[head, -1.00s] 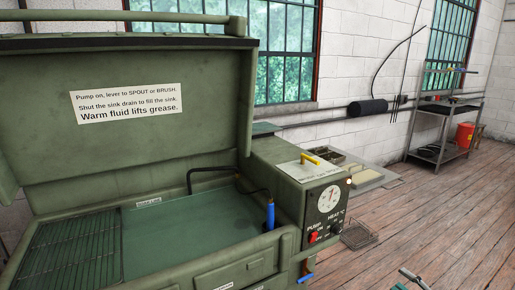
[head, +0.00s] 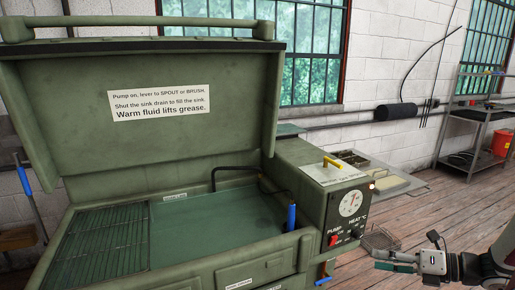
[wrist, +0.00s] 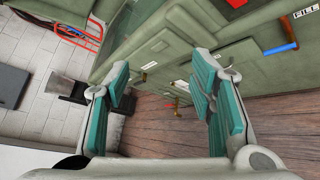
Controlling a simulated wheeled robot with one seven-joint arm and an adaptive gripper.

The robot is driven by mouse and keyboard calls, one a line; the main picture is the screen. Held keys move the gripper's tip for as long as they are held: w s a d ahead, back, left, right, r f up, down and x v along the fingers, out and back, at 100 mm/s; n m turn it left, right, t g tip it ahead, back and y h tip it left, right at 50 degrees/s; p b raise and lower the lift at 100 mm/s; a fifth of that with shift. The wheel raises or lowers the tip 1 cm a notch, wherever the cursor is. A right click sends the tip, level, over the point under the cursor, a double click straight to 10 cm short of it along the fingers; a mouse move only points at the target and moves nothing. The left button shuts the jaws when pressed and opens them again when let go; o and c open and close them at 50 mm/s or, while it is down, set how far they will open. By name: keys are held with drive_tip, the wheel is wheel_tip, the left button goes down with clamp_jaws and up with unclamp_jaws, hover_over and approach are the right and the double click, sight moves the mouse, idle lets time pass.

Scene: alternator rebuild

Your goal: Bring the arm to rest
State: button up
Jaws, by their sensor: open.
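My gripper (head: 397,261) shows at the lower right of the head view, in front of the green parts washer's right end and apart from it. In the wrist view my gripper (wrist: 165,98) has its two teal-padded fingers spread wide with nothing between them. Beyond the fingers lie the washer's green front (wrist: 185,50) and the wooden floor. My arm enters the head view from the right edge; most of it is out of view.
The green parts washer (head: 190,276) stands with its lid up; a blue-handled brush (head: 291,217) stands in its sink. Its control box (head: 349,205) is close to my gripper. Wooden floor there looks clear.

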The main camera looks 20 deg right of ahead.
drive_tip(key=s+a+r+n+g+h+p, duration=0.1)
drive_tip(key=s+a+r+n+g, duration=0.1)
drive_tip(key=a+r+n+g, duration=0.5)
drive_tip(key=s+a+r+n+g+h+p, duration=0.1)
drive_tip(key=a+r+n+g, duration=0.2)
drive_tip(key=a+r+n, duration=0.7)
drive_tip(key=s+a+r+n+t+h+p, duration=0.1)
drive_tip(key=s+a+r+n+h, duration=0.2)
drive_tip(key=n, duration=0.8)
drive_tip(key=s+a+r+n+t+h, duration=0.1)
drive_tip(key=s+a+r+n+h, duration=0.2)
drive_tip(key=s+a+n, duration=0.5)
drive_tip(key=shift+s+a+r+n+t+h+p, duration=0.35)
drive_tip(key=shift+s+n+h, duration=0.35)
drive_tip(key=shift+s+n, duration=0.8)
drive_tip(key=shift+d, duration=0.1)
